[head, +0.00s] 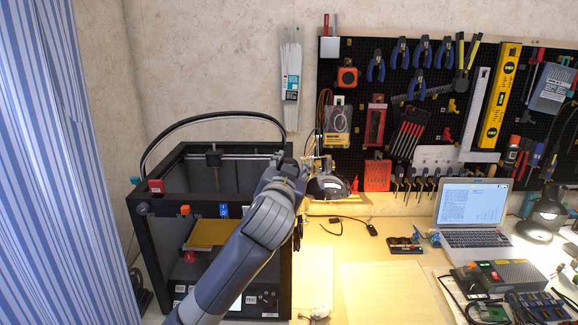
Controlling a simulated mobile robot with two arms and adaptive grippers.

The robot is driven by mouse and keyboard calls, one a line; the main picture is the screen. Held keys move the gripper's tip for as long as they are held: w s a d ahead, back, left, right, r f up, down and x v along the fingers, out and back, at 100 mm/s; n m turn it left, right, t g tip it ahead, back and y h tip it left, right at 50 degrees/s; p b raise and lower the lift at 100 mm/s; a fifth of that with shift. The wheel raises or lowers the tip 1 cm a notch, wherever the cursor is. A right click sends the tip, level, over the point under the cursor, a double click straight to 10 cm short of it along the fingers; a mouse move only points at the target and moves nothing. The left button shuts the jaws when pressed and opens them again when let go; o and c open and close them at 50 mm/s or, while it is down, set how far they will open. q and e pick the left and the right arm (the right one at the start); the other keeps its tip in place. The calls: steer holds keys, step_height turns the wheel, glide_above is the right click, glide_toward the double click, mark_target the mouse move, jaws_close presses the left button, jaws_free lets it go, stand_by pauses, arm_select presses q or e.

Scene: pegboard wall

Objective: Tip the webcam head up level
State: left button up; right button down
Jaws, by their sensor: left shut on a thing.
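My left gripper (287,168) is at the upper right corner of the black 3D printer (281,240), with my grey forearm reaching up to it from below. It is shut on a small dark thing that I take to be the webcam head. The gripper and wrist hide nearly all of it, so I cannot tell its tilt. My right gripper is not in view.
A dark, rounded lamp-like head (328,187) is close to the right of my gripper. The pegboard (350,103) with tools is behind it. A laptop (474,213) and a desk lamp (545,212) stand at right. The front middle of the bench is mostly clear.

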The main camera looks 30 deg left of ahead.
arm_select(q)
steer(key=shift+c, duration=0.2)
steer(key=o, duration=1.1)
steer(key=shift+s, duration=0.1)
steer(key=v, duration=0.7)
steer(key=shift+s, duration=0.1)
steer(key=shift+d, duration=0.1)
